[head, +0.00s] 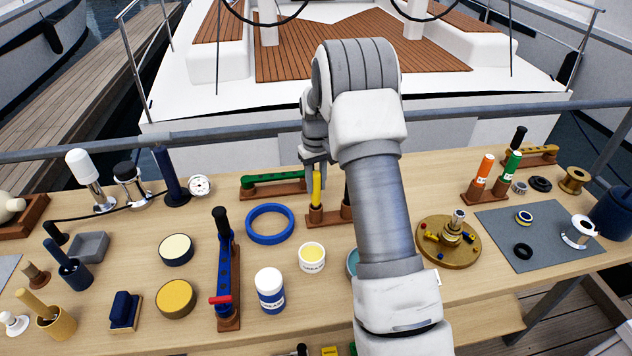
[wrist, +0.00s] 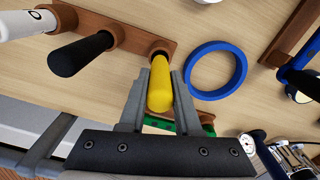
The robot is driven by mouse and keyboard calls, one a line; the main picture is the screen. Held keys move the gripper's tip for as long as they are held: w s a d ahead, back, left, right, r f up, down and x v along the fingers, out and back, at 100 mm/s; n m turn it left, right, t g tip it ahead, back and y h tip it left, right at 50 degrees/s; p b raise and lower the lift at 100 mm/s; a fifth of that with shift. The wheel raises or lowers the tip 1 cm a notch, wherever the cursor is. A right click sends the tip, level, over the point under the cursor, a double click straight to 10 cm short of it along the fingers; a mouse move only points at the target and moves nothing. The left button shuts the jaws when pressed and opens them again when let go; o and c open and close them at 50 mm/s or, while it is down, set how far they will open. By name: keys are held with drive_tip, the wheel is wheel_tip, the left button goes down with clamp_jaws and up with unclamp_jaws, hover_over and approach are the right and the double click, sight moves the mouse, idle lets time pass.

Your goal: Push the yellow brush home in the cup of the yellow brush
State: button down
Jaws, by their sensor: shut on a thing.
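The yellow brush (head: 316,188) stands about upright, its lower end at the mouth of a brown cup (head: 316,214) on a wooden rack. How deep it sits in the cup cannot be told. My gripper (head: 315,162) is above the cup, its fingers on the upper part of the brush. In the wrist view the yellow brush (wrist: 160,85) lies between the two fingers of my gripper (wrist: 160,78). The cup (wrist: 160,49) shows just beyond its far end, partly hidden by the brush.
A black handle (wrist: 82,54) and a white one (wrist: 25,23) stand in the same rack (wrist: 128,36). A blue ring (head: 270,224) lies left of the rack, and a green-topped wooden piece (head: 272,184) behind it. A small pale-yellow jar (head: 312,258) stands in front. My arm hides the rack's right part.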

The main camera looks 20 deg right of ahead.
drive_tip(key=shift+f, duration=0.5)
drive_tip(key=c, duration=0.5)
unclamp_jaws()
drive_tip(key=shift+r, duration=0.1)
wheel_tip(320, 180, up, 17)
drive_tip(key=shift+r+b, duration=0.15)
drive_tip(key=shift+b, duration=0.2)
